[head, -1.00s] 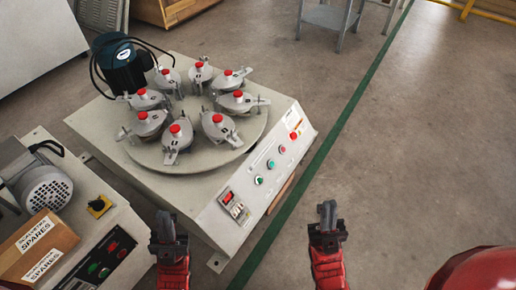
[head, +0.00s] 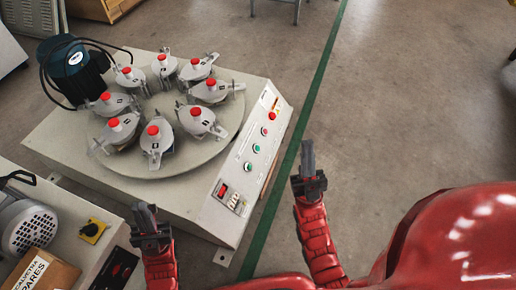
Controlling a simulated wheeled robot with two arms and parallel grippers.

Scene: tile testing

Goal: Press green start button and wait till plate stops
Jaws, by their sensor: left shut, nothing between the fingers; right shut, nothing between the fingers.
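The machine's round plate (head: 222,147) carries several grey clamps with red knobs. On the sloped front panel (head: 214,207) are a green button (head: 247,166), a second green button (head: 256,148), a red button (head: 264,131) and a larger red knob (head: 272,115). I cannot read which green one is start. My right gripper (head: 308,158) is shut and empty, right of the panel, apart from the buttons. My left gripper (head: 147,217) is shut and empty, left of the panel's lower end, in front of the machine.
A second machine with a yellow-backed switch (head: 93,229), a grey motor (head: 30,230) and a cardboard box (head: 45,272) stands at lower left. A dark motor (head: 73,68) sits behind the plate. A green floor line (head: 262,232) runs past; the floor right of it is mostly clear.

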